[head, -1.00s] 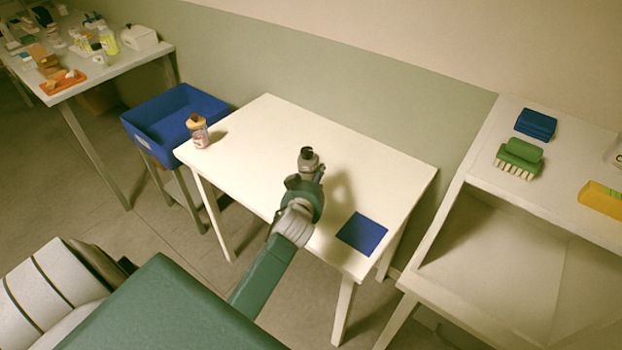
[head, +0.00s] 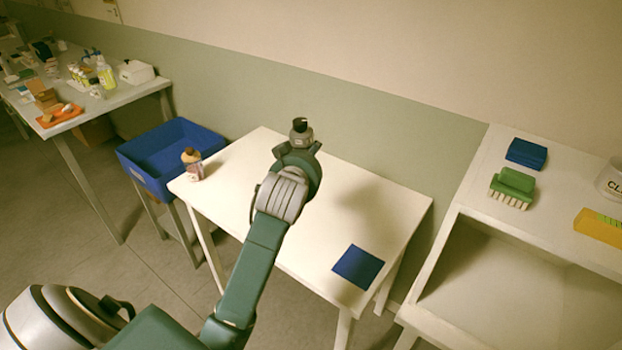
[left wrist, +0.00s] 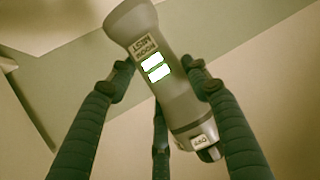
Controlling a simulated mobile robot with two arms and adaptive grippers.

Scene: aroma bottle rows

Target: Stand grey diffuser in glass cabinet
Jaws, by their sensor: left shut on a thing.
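My left gripper (head: 297,150) is shut on the grey diffuser (head: 300,133) and holds it above the white table. Only its upper end with a dark cap shows in the head view, above the fingers. In the left wrist view, the grey diffuser (left wrist: 181,103) sits slanted between the dark fingers of my left gripper (left wrist: 160,80). It has a printed label and two bright patches. I cannot make out a glass cabinet in these frames. My right gripper is not in view.
The white table (head: 350,205) carries a pinkish bottle (head: 192,164) at its left corner and a blue square mat (head: 358,267) at the right. A blue bin (head: 165,155) stands left. A white shelf unit (head: 470,225) at right bears a green brush (head: 513,187) and a blue block (head: 526,153).

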